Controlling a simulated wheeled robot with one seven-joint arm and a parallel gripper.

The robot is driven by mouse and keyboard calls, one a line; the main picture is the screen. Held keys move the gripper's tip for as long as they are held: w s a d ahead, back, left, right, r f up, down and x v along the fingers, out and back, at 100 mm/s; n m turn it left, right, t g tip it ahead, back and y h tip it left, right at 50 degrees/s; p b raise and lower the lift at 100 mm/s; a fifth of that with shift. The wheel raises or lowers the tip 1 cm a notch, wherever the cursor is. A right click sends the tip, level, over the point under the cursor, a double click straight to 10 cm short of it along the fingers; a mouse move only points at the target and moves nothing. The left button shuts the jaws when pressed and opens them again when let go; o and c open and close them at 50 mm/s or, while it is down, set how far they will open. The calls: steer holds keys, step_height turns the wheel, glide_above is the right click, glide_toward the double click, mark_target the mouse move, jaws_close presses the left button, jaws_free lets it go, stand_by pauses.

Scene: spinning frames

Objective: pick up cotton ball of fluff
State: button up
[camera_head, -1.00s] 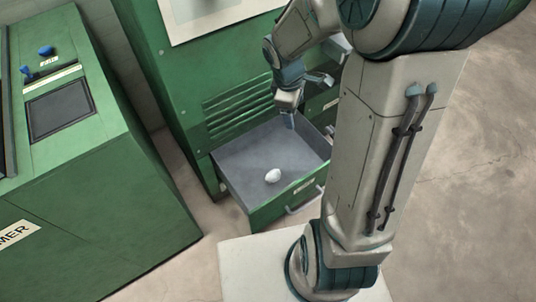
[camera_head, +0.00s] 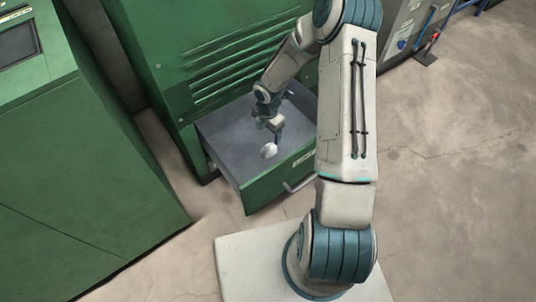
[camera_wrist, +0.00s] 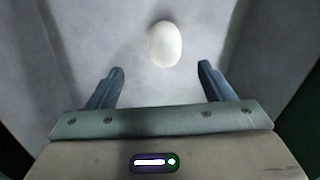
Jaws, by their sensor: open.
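The cotton ball (camera_head: 268,151) is a small white egg-shaped ball lying on the grey floor of an open green drawer (camera_head: 252,189). In the wrist view the cotton ball (camera_wrist: 164,44) lies just beyond the fingertips, roughly centred between them. My gripper (camera_head: 277,138) reaches down into the drawer close beside the ball. In the wrist view my gripper (camera_wrist: 160,74) is open and empty, with its two blue-grey fingers apart. The exact height of the fingertips above the drawer floor cannot be told.
The drawer's side walls rise on both sides of my gripper. The drawer sits in a green machine (camera_head: 205,55) with slatted vents. Another green cabinet (camera_head: 75,170) stands at the left. A drawer handle (camera_head: 299,184) sticks out in front. The concrete floor at the right is clear.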

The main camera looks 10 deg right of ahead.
mark_target(269, 148)
step_height(269, 148, down, 6)
steer(key=shift+r+b, duration=0.2)
steer(key=shift+b, duration=0.65)
steer(key=f+b, duration=0.2)
steer(key=f, duration=0.1)
steer(key=s+f+b, duration=0.1)
steer(key=f, duration=0.1)
steer(key=shift+f, duration=0.1)
steer(key=c, duration=1)
